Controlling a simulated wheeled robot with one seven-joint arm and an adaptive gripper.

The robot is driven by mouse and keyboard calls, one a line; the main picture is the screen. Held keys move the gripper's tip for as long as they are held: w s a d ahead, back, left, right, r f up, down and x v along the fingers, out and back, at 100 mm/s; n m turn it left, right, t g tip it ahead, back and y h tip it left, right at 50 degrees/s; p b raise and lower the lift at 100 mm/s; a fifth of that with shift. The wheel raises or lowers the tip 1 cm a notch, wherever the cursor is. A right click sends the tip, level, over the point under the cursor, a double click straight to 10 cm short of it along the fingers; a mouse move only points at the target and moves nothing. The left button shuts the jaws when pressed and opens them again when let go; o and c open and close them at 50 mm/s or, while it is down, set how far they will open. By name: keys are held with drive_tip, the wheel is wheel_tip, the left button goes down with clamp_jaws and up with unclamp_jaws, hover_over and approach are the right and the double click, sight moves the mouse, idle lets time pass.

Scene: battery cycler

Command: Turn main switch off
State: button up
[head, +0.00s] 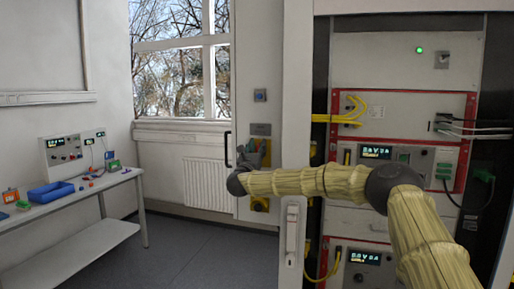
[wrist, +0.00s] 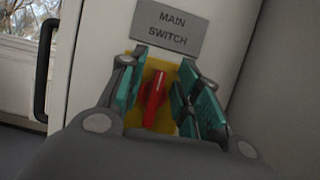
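The main switch is a red rotary handle (wrist: 154,98) on a yellow plate (wrist: 135,116), under a grey sign (wrist: 169,27) reading "MAIN SWITCH" in the wrist view. The handle stands close to upright in that picture, leaning slightly right at the top. My gripper (wrist: 158,92) is open, with its green-padded fingers on either side of the handle and a gap visible on both sides. In the head view my gripper (head: 256,156) is at the cabinet side panel below the small grey sign (head: 261,129), and it hides the red handle there.
A cabinet rack with red-framed modules (head: 400,105) and yellow cables (head: 350,108) stands right of the panel. A black door handle (head: 228,149) is just left of my gripper. A bench (head: 95,185) with a blue tray (head: 51,193) stands at left. The floor between is clear.

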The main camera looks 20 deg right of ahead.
clamp_jaws()
